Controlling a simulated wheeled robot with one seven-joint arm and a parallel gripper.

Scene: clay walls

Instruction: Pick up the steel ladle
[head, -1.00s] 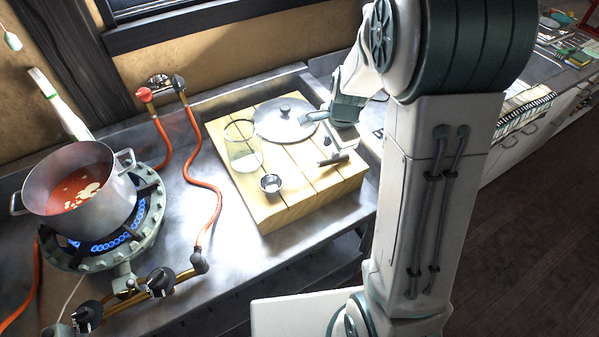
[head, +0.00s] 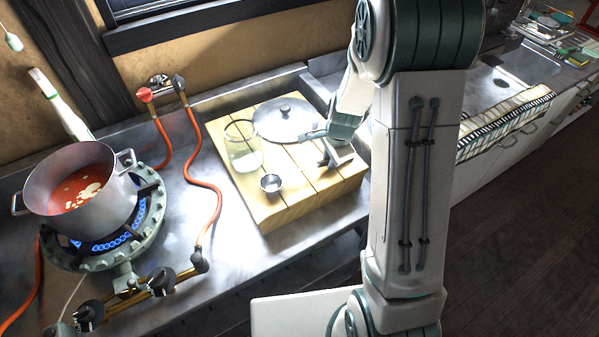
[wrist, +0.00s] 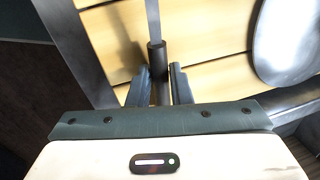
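The steel ladle lies on the wooden board, its small round bowl (head: 271,183) toward the board's near left side. In the wrist view its thin steel shaft (wrist: 153,20) runs up the picture from a dark handle (wrist: 157,60). My gripper (wrist: 160,70) is open, with one finger on each side of the dark handle; a narrow gap shows beside the handle.
The slatted wooden board (head: 270,212) also carries a glass jar (head: 243,150) and a round steel lid (head: 285,125). To the left, a pot of red soup (head: 80,190) sits on a lit burner (head: 145,225). An orange hose (head: 210,190) runs between burner and board.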

